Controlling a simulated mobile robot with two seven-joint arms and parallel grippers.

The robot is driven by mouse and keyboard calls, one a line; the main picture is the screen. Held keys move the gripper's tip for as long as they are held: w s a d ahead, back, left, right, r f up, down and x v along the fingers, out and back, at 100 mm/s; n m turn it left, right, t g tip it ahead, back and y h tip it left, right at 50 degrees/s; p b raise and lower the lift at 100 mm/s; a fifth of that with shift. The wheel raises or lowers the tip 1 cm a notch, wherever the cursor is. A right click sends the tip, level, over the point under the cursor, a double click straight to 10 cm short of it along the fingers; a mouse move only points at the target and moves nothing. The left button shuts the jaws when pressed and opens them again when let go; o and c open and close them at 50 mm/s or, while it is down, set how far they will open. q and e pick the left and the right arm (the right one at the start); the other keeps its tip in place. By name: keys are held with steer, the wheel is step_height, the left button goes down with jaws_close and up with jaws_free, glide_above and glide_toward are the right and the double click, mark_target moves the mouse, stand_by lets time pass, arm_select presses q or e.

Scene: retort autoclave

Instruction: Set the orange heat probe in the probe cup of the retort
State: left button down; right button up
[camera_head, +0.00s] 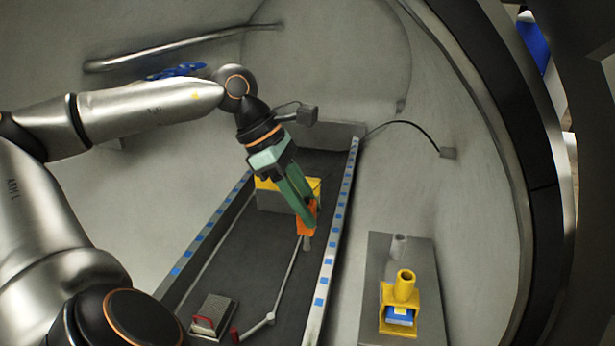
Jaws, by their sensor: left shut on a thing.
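The orange heat probe (307,219) is between the green fingertips of my left gripper (303,213), which is shut on it. A grey tip shows below the orange body, over the dark tray floor; I cannot tell whether it touches anything below. A yellow upright cup (404,286), which looks like the probe cup, stands on a yellow bracket with a blue block inside, at the lower right. The held probe is to the left of this cup and farther back, apart from it. The cup's open top faces up. My right gripper is not in view.
A long dark tray (268,248) with blue-marked rails runs through the chamber. A yellow-topped box (272,196) stands behind the gripper. A thin jointed rod (284,285) and a grey block with a red handle (214,316) lie in the tray. A grey cylinder (398,246) stands behind the cup.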

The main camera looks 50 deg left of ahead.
arm_select(q)
steer(key=shift+r+p, duration=2.45)
steer(key=shift+r, duration=1)
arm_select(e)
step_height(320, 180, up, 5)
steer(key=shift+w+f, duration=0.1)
